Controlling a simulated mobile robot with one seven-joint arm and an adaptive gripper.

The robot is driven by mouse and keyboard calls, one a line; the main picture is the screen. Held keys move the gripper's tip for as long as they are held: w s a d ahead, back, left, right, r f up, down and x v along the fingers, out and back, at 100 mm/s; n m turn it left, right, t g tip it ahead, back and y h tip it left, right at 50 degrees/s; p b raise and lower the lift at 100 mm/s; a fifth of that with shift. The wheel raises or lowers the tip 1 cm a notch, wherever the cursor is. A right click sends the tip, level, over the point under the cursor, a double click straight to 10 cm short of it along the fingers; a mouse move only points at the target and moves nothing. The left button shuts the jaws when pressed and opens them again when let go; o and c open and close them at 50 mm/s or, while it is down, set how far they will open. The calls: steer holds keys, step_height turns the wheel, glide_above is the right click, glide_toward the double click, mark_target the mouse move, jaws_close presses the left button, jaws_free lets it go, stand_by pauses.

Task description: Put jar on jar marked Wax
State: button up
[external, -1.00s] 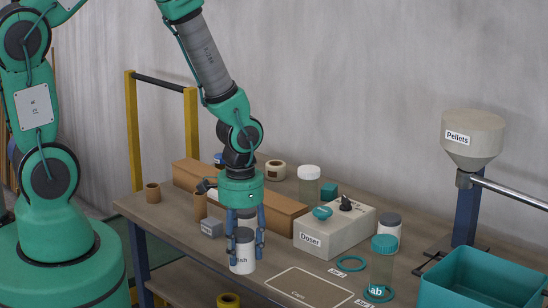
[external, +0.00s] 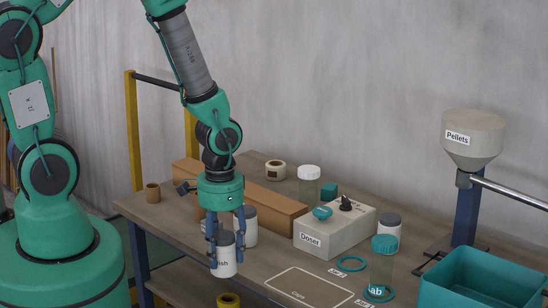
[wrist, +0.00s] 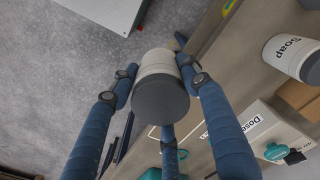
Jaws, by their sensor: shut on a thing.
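My gripper (external: 224,246) is shut on a white jar (external: 223,262) with a dark grey lid, whose partly covered label ends in "ish". In the wrist view this held jar (wrist: 160,85) sits between my blue fingers, with grey floor behind part of it. It is at the front edge of the workbench. A second white jar with a grey lid (external: 249,228) stands just behind my gripper; the wrist view shows a jar marked Soap (wrist: 288,55). Another white jar with a grey lid (external: 388,232) stands right of the doser, its label hidden. I can read no Wax label.
The white Doser box (external: 330,238) and a brown block (external: 270,205) stand behind. A teal-lidded clear jar (external: 382,262), a teal ring (external: 350,264) and a teal bin (external: 480,280) are at the right. The Caps mat (external: 305,288) lies bare in front.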

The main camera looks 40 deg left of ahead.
steer(key=shift+w, duration=0.1)
steer(key=w+d+r+m+p, duration=0.1)
steer(key=w+d+r, duration=0.2)
steer(key=w, duration=0.5)
steer(key=w+d+r+m+p, duration=0.1)
steer(key=w+d+r, duration=0.3)
steer(key=w, duration=0.5)
steer(key=w+d+r+m, duration=0.3)
steer(key=w+d, duration=0.1)
steer(key=w, duration=0.5)
steer(key=shift+w+d+r+p, duration=0.15)
steer(key=shift+d+p, duration=0.15)
steer(key=shift+p, duration=0.1)
steer(key=shift+w, duration=0.1)
steer(key=b, duration=0.2)
glide_above(391, 217)
steer(key=shift+f, duration=0.75)
steer(key=shift+f+b, duration=0.3)
steer(key=shift+f, duration=1.45)
steer(key=shift+f, duration=0.1)
